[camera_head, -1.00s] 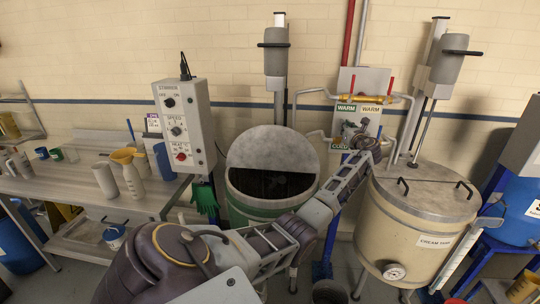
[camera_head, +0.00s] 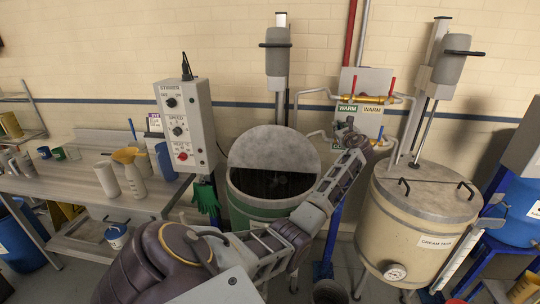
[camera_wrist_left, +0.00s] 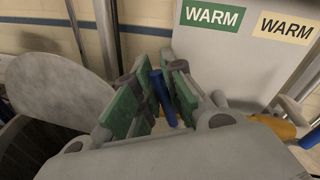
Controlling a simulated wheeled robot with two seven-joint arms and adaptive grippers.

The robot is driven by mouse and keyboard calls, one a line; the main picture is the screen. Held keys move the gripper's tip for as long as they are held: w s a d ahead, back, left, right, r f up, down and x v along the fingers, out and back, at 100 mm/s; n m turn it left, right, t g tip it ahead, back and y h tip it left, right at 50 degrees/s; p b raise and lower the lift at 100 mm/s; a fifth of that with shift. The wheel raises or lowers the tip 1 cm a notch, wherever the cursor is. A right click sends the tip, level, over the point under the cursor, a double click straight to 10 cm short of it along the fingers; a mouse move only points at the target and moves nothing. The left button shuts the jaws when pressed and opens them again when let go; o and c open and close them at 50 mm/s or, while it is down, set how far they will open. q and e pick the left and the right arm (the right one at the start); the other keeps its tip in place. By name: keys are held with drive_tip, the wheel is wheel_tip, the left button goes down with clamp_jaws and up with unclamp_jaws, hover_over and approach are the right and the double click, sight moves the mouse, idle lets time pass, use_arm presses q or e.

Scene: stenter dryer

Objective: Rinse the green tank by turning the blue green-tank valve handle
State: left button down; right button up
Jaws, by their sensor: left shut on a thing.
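The green tank (camera_head: 250,212) stands at centre in the head view. Its round grey lid (camera_head: 275,148) is tilted up, and a stirrer shows in its dark inside. My left arm passes in front of the tank to the valve panel on the wall. My left gripper (camera_wrist_left: 164,92) has green pads and is shut on the blue valve handle (camera_wrist_left: 158,82), which shows between the fingers in the wrist view. In the head view my left gripper (camera_head: 346,125) is small against the panel and hides the handle. My right gripper is not in view.
The cream tank (camera_head: 415,225) stands right of my arm. Red handles and a brass pipe (camera_head: 365,98) sit above the gripper. A bench (camera_head: 90,195) with bottles is at left.

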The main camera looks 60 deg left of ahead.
use_arm(q)
drive_tip(key=shift+s+a+f+n+h, duration=0.25)
drive_tip(key=shift+s+a+f+n, duration=0.25)
drive_tip(key=shift+n, duration=0.4)
drive_tip(key=shift+s+a+f+n+h, duration=0.3)
drive_tip(key=shift+s+f+n, duration=0.2)
drive_tip(key=shift+n, duration=0.4)
drive_tip(key=shift+s+a, duration=0.1)
drive_tip(key=shift+s+a+f+n+h, duration=0.15)
drive_tip(key=shift+s+a+f+n, duration=0.1)
drive_tip(key=shift+f+n, duration=0.25)
drive_tip(key=shift+s+a+f+n+h, duration=0.1)
drive_tip(key=shift+s+a+f+n, duration=0.15)
drive_tip(key=shift+n, duration=0.45)
idle(4.9)
